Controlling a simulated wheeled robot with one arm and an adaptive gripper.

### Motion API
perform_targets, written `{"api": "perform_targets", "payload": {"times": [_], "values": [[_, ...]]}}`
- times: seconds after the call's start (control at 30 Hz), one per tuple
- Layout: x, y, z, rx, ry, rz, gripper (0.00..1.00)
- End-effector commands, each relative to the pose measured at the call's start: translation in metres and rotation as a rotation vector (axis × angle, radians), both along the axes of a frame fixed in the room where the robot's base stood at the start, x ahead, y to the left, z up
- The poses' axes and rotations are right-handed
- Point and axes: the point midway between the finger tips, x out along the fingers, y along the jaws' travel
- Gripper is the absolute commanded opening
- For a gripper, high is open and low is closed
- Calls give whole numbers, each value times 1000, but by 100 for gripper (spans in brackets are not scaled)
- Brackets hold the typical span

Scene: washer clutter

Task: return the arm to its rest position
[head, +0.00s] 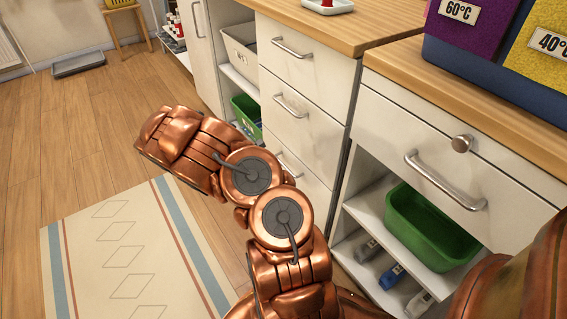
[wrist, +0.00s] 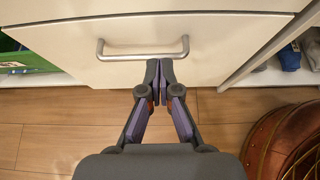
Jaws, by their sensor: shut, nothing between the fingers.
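My gripper (wrist: 159,66) shows in the wrist view with its two fingertips together and nothing between them. The fingertips are just in front of, or overlapping in the picture, a silver bar handle (wrist: 143,54) on a pale drawer front (wrist: 215,40). I cannot tell whether they touch the handle. In the head view my copper arm is bent at its joints in front of the drawers, and my gripper is hidden behind it.
White drawers with a silver handle (head: 292,47) stand behind my arm. At right are a closed drawer (head: 400,131), an open shelf with a green bin (head: 430,256) and bottles (head: 391,276). A patterned rug (head: 120,240) lies on the wooden floor.

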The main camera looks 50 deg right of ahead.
Motion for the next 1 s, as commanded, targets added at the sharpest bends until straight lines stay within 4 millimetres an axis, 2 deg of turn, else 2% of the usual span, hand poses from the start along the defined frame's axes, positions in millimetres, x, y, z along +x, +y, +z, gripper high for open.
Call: {"api": "perform_targets", "payload": {"times": [0.2, 0.4, 0.83, 0.93, 1.0], "values": [[10, 27, 18, 1, 1, 2, 0], [15, 43, 27, 0, 0, -1, 0], [17, 49, 32, -1, -1, -3, 0], [15, 49, 49, -10, -21, -22, 0], [12, 50, 71, -24, -49, -54, 0]]}}
